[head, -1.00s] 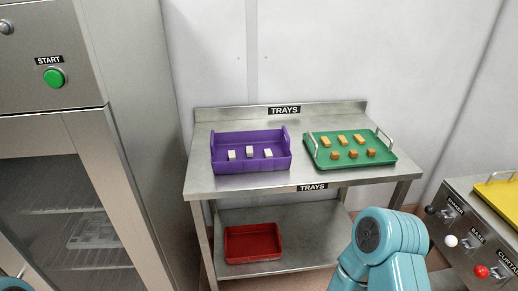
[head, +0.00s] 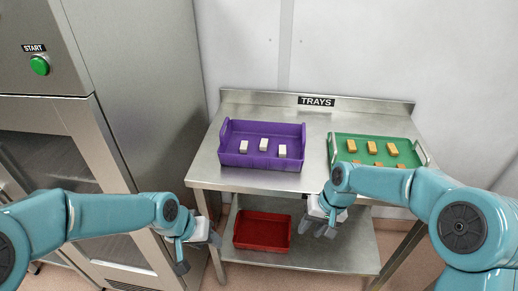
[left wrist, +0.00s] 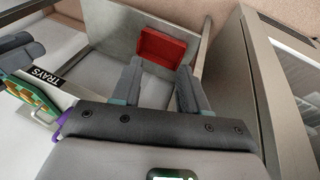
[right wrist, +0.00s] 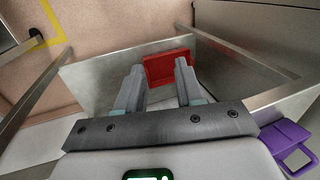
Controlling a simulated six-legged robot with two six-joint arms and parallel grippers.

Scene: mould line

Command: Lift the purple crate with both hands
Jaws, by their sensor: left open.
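The purple crate (head: 262,161) stands upright on the top of the steel table, with raised end walls left and right and several white blocks (head: 263,145) inside. Only a purple sliver of it (left wrist: 61,125) shows in the left wrist view; one end with a handle opening (right wrist: 283,143) shows in the right wrist view. My left gripper (head: 198,250) is open and empty, below and left of the crate, in front of the table's left side. My right gripper (head: 324,226) is open and empty, below and right of the crate at the table's front. Neither touches the crate.
A green tray (head: 372,140) with orange and tan blocks stands right of the crate, partly hidden by my right arm. A red tray (head: 262,231) lies on the lower shelf. A steel cabinet (head: 130,100) stands close at the left. Tabletop between crate and green tray is clear.

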